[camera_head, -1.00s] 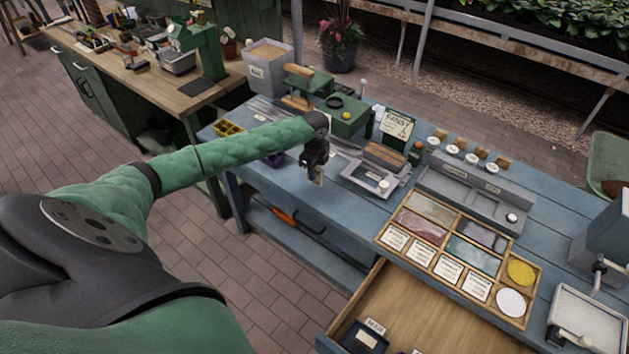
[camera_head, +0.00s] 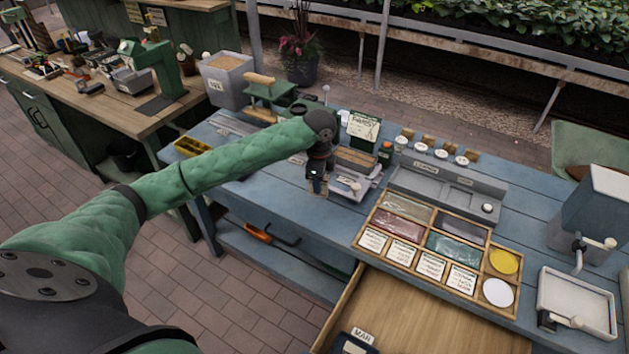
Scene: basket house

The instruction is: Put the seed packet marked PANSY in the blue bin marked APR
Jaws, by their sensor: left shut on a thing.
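My left gripper (camera_head: 318,180) is over the front part of the blue bench, shut on a small pale packet (camera_head: 317,190); its print cannot be read and the jaws hide most of it. In the open drawer at the bottom, a dark blue bin (camera_head: 352,346) has a label that seems to read MAR, and the frame edge cuts it off. No label reading APR can be made out. My right gripper is not in view.
A wooden tray (camera_head: 352,243) of packets and coloured compartments lies right of the gripper. The open drawer (camera_head: 432,318) sticks out below it. A green stand with a card (camera_head: 363,127) and a grey metal holder (camera_head: 432,180) stand behind.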

